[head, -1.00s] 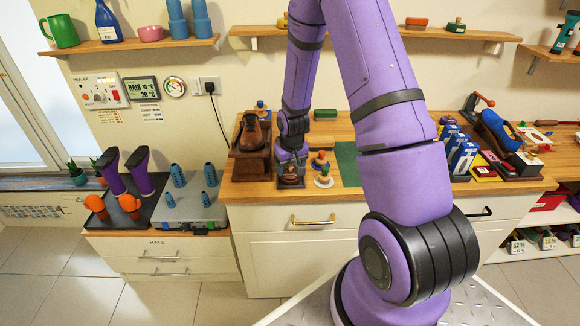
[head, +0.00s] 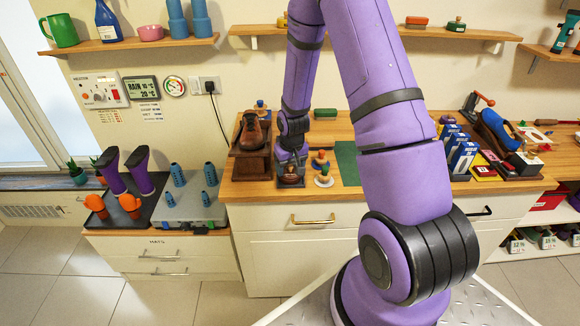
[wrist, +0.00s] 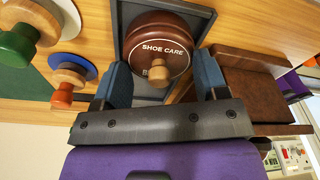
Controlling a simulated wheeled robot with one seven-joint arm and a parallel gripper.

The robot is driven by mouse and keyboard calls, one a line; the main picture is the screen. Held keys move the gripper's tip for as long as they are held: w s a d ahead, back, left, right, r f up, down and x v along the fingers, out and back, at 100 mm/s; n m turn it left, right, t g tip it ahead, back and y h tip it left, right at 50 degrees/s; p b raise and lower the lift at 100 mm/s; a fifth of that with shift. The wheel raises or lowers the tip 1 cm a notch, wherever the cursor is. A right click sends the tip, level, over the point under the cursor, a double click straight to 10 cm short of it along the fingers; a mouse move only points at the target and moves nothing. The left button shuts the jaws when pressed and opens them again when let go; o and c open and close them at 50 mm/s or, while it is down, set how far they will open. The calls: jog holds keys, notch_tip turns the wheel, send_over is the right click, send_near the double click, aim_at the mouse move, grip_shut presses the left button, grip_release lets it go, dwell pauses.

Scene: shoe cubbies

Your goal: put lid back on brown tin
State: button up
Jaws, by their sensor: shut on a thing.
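The brown round lid (wrist: 150,32), lettered "SHOE CARE" and with a wooden knob (wrist: 158,76), fills the space between my gripper's blue fingers in the wrist view. In the head view my gripper (head: 291,160) points down at the front left of the wooden counter, right over the small brown piece (head: 290,179). The lid hides whatever is under it, so I cannot tell whether it rests on the brown tin.
A dark square tray (wrist: 205,14) surrounds the lid. Knobbed pieces, one green (wrist: 17,45) and one orange (wrist: 62,99), stand close by. A brown shoe (head: 251,131) on a wooden stand is to the left. A green mat (head: 347,163) lies to the right.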

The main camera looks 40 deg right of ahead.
jog(key=o, duration=1)
jog(key=shift+c, duration=0.2)
jog(key=shift+o, duration=0.4)
jog(key=shift+r, duration=3.5)
grip_shut()
jog(key=shift+f, duration=2.35)
